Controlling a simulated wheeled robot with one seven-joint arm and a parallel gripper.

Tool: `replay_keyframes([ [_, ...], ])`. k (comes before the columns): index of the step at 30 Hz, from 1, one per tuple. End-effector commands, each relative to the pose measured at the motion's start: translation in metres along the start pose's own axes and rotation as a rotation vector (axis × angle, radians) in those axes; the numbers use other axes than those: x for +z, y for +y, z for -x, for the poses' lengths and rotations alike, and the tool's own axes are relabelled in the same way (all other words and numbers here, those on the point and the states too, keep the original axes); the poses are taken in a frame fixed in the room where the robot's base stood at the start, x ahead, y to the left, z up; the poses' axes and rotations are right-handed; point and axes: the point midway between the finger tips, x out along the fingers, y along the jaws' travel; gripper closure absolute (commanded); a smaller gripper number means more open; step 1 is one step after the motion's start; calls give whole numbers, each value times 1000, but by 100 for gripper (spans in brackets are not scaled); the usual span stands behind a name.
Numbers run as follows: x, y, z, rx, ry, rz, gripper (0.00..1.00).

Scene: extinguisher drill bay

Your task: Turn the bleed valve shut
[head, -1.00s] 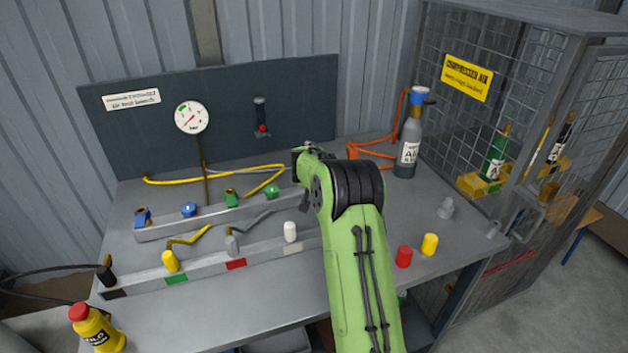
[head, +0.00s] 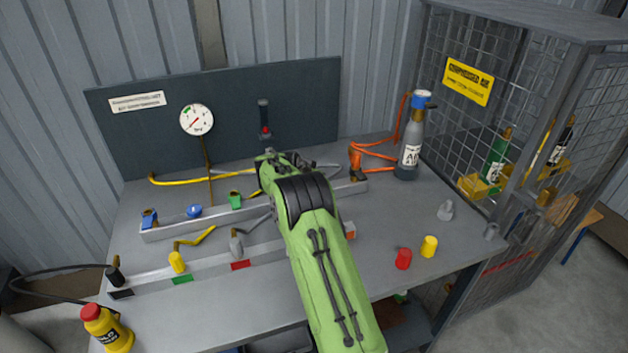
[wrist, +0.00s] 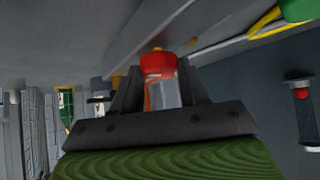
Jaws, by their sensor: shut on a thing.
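My gripper (wrist: 158,92) is shut on a small piece with a red end (wrist: 158,64) and a shiny grey body between the fingers. In the head view my arm covers that piece, and the gripper is over the rear metal rail (head: 178,230), in front of the dark back panel. I cannot tell whether the held piece is the bleed valve, nor how far it is turned. A blue knob (head: 194,211) and a green fitting (head: 235,199) stand on the rail left of the gripper. A round gauge (head: 196,120) is on the panel.
A grey cylinder with a blue top (head: 410,150) stands at the bench's back right, beside a mesh cage (head: 470,125). Red (head: 403,259) and yellow (head: 428,246) caps stand at the right. A yellow bottle (head: 107,330) is at the front left.

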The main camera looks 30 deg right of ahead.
Motion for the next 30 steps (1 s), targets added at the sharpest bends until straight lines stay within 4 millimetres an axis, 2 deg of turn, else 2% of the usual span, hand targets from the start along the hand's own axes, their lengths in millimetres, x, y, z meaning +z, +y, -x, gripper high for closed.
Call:
replay_keyframes([
  [6, 0, 0, 0, -1, 2, -2, 87],
  [7, 0, 0, 0, -1, 2, -2, 55],
  [12, 0, 0, 0, -1, 1, -1, 31],
  [19, 0, 0, 0, -1, 0, 0, 31],
  [22, -1, 0, 7, -2, 1, 0, 31],
  [26, -2, -1, 36, -5, 1, 2, 31],
  [30, -2, -1, 77, -6, 2, 1, 31],
])
